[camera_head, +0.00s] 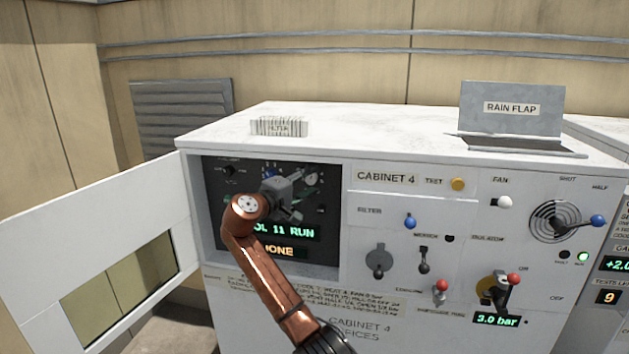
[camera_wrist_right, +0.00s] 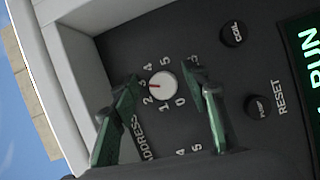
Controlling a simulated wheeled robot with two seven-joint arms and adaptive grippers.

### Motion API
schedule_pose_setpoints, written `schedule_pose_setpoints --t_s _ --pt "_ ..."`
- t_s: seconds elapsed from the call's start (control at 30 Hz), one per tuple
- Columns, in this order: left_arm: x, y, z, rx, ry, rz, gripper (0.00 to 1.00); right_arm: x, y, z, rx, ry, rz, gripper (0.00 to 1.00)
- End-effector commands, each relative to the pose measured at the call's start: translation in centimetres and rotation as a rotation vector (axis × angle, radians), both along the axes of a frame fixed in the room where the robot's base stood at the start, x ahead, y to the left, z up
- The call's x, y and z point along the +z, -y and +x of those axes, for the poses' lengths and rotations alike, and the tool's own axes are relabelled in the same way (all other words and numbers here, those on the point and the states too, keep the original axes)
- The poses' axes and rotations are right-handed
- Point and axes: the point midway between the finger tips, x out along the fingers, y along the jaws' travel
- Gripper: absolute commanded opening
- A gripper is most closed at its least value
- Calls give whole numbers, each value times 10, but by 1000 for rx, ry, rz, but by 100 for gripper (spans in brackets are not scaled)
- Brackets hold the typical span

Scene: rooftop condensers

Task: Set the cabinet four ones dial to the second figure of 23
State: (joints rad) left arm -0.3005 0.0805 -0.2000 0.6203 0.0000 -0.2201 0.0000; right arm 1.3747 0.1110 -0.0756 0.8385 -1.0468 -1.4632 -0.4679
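In the wrist view, a round white dial (camera_wrist_right: 165,87) with a red pointer sits on the dark panel, ringed by figures 0 to 5. The pointer is at about 3. An ADDRESS label (camera_wrist_right: 141,138) is beside it, partly hidden by a finger. My right gripper (camera_wrist_right: 164,78) is open, with one finger on each side of the dial; I cannot tell whether they touch it. In the head view, my right gripper (camera_head: 298,192) is at the recess of cabinet four (camera_head: 386,178) and hides part of the panel. My left gripper is out of view.
The cabinet door (camera_head: 100,235) stands open to the left. Green COOL 11 RUN (camera_head: 290,231) and amber NONE (camera_head: 277,252) readouts are below the gripper. Levers and switches fill the right front.

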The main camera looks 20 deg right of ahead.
Motion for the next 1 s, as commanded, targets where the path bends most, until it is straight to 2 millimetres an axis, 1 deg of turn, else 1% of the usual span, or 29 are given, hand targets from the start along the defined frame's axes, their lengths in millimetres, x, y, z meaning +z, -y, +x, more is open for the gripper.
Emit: schedule_pose_setpoints --t_s 0.23,0.3,0.37,0.47,0.7,0.8,0.9,1.0 --pt "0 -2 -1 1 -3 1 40 1 -1 0 3 1 -1 43" --pt "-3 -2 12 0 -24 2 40 1 -4 -1 3 1 -2 43" --pt "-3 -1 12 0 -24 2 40 0 -8 -4 3 -1 -2 43" --pt "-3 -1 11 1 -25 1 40 1 -20 -12 4 -2 -3 43" --pt "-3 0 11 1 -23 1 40 3 -62 -42 5 0 0 43" --pt "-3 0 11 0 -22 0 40 3 -77 -53 4 0 1 43" --pt "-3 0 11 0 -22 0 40 3 -88 -61 3 -1 2 43" --pt "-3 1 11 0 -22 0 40 4 -95 -66 3 0 2 43"
